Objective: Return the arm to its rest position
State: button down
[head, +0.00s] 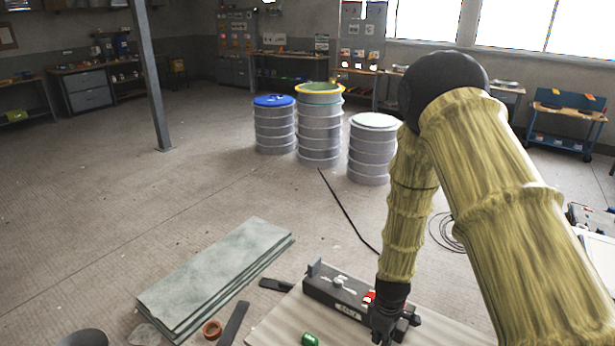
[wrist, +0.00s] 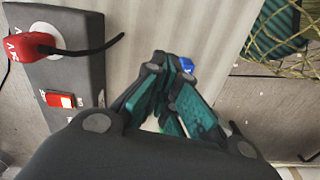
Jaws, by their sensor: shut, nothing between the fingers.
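My arm, in a yellow sleeve, reaches down from the right side of the head view. My gripper (head: 384,335) hangs at its lower end, beside the right end of a dark power box (head: 330,288) and partly in front of it. In the wrist view my gripper (wrist: 168,64) has its dark fingers with teal pads drawn together, with nothing held between them. The power box shows to the left there (wrist: 85,75), apart from the fingers, with a red plug (wrist: 28,46) and a red switch (wrist: 60,100). The fingertips are too small to judge in the head view.
The box stands on a pale board (head: 275,326) with a green item (head: 309,339). Left are stacked greenish sheets (head: 215,272), a dark strip (head: 233,324) and a brown ring (head: 212,329). Three drums (head: 320,130) stand behind, near a steel post (head: 152,80). Left floor is open.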

jog(key=s+d+f+m, duration=0.1)
jog(key=s+f+m, duration=0.1)
jog(key=s, duration=0.4)
jog(key=s+d+f+m, duration=0.1)
jog(key=s+f+m, duration=0.1)
jog(key=s+f, duration=0.2)
jog(key=s+d+f+m, duration=0.1)
jog(key=s+f, duration=0.3)
jog(key=s, duration=0.5)
jog(key=shift+s+d+m, duration=0.15)
jog(key=shift+s+m, duration=0.2)
jog(key=shift+m, duration=0.05)
jog(key=s+m, duration=0.5)
jog(key=s, duration=0.9)
notch_tip(320, 180, down, 6)
jog(key=a+b, duration=0.1)
jog(key=b, duration=0.4)
jog(key=shift+w+b, duration=0.25)
jog(key=shift+b, duration=0.1)
